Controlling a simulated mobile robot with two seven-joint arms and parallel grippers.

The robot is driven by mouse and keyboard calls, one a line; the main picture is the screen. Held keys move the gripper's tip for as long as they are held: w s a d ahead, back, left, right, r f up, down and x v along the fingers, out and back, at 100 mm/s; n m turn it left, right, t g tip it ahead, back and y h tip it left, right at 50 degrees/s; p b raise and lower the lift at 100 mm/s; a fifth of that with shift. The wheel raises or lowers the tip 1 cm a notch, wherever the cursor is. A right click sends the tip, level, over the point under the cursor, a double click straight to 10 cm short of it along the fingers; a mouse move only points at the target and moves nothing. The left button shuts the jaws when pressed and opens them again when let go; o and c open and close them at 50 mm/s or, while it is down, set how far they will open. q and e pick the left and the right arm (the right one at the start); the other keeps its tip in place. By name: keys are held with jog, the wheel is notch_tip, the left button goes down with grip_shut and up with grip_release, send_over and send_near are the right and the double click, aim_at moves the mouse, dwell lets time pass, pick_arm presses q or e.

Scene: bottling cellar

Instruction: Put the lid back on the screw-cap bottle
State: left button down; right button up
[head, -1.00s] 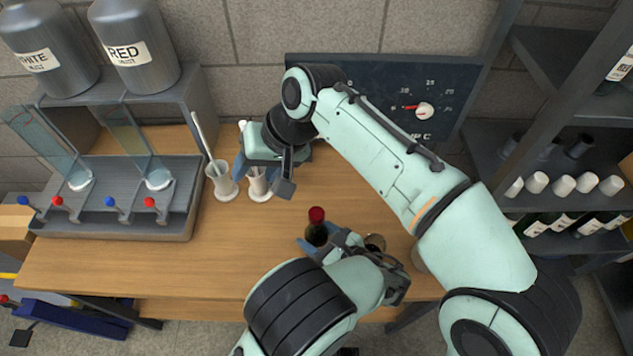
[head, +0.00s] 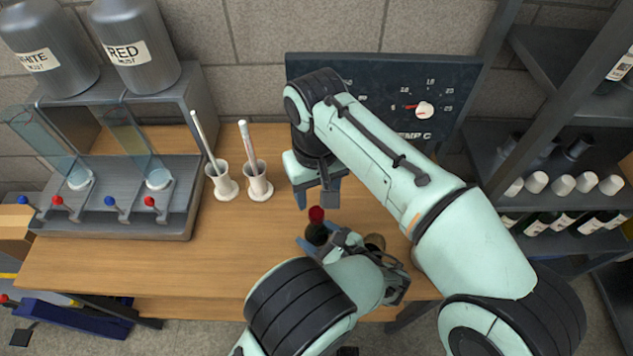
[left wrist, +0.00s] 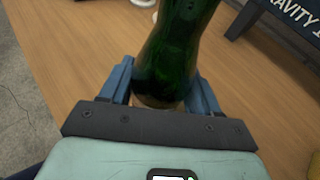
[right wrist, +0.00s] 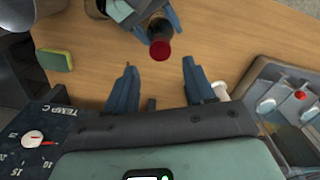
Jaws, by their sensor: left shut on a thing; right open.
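The dark green bottle (head: 317,235) stands upright over the wooden table, with a red lid (head: 316,214) at its top. The lid also shows in the right wrist view (right wrist: 160,50); I cannot tell whether it is screwed tight. My left gripper (head: 324,241) is shut around the bottle. The left wrist view shows the green glass (left wrist: 175,50) between its fingers. My right gripper (head: 316,199) is open and empty, fingers pointing down, just behind and above the lid. In the right wrist view, the lid appears just beyond the gap between its fingertips (right wrist: 159,72).
Two white cups (head: 225,186) with sticks stand left of my right gripper. A filling machine (head: 115,215) takes the table's left end. A temperature panel (head: 455,85) is at the back, a bottle rack (head: 545,205) at right. A green sponge (right wrist: 54,60) lies on the table. The front left is clear.

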aim_at(316, 212)
notch_tip(316, 212, down, 6)
jog(key=shift+f, duration=0.1)
dwell(0.4)
grip_shut()
jog(key=shift+o, duration=0.7)
grip_release()
